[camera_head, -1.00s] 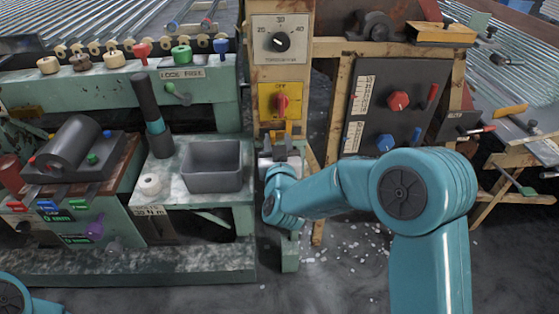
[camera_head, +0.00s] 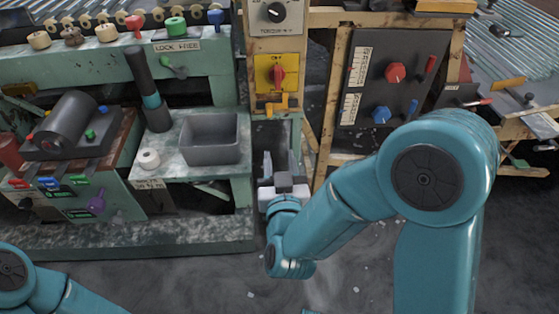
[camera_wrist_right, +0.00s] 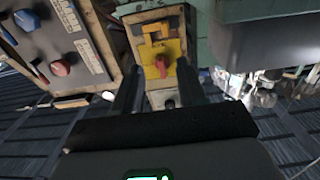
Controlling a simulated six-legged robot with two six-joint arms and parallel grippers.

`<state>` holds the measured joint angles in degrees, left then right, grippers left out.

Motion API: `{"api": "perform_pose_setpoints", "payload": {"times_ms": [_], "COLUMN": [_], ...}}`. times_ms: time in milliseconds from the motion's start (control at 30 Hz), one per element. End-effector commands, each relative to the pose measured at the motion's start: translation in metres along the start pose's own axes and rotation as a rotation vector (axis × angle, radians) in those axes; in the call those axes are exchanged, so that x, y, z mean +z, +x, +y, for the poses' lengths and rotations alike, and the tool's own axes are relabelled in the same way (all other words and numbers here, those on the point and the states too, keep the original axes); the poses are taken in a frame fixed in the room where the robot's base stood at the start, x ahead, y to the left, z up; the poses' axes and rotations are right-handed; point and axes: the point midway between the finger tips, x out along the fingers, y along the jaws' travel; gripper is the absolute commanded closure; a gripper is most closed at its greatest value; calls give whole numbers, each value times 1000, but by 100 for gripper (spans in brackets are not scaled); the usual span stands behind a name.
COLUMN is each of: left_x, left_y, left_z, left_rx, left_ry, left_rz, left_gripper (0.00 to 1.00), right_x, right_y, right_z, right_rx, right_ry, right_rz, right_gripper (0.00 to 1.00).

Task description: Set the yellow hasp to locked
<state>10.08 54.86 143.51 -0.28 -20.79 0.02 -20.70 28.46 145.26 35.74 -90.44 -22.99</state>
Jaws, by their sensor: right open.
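The yellow hasp (camera_head: 270,106) is a small orange-yellow bar with a bent tab. It sits on the post just below a yellow plate (camera_head: 263,73) with a red knob (camera_head: 278,74). My right gripper (camera_head: 280,162) is open and empty, below the hasp and apart from it. In the right wrist view the hasp (camera_wrist_right: 154,32) shows at the far end of the yellow plate, past the red knob (camera_wrist_right: 162,63). The open fingers (camera_wrist_right: 157,90) flank the lower part of the picture. My left gripper is out of view; only part of my left arm shows at the bottom left.
A grey bin (camera_head: 210,140) stands on the green bench left of the right gripper. A dark panel (camera_head: 385,85) with red and blue knobs is to the right. A torque dial (camera_head: 276,12) is above the yellow plate. Open floor lies in front.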

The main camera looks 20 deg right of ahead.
Motion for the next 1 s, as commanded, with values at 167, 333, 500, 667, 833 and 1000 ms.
{"api": "perform_pose_setpoints", "payload": {"times_ms": [167,333,500,667,833,1000], "left_x": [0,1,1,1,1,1], "left_y": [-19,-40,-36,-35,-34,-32], "left_z": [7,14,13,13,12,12], "left_rx": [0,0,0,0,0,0], "left_ry": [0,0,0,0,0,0], "left_rz": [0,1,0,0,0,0], "left_gripper": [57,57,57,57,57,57], "right_x": [-11,-15,-10,-10,-9,-9], "right_y": [1,2,18,53,95,131], "right_z": [-4,-10,-10,-9,-10,-10], "right_rx": [-2,-2,1,3,1,0], "right_ry": [-4,-2,2,3,1,1], "right_rz": [-4,-3,-1,1,1,0], "right_gripper": [60,60,60,60,60,60]}}
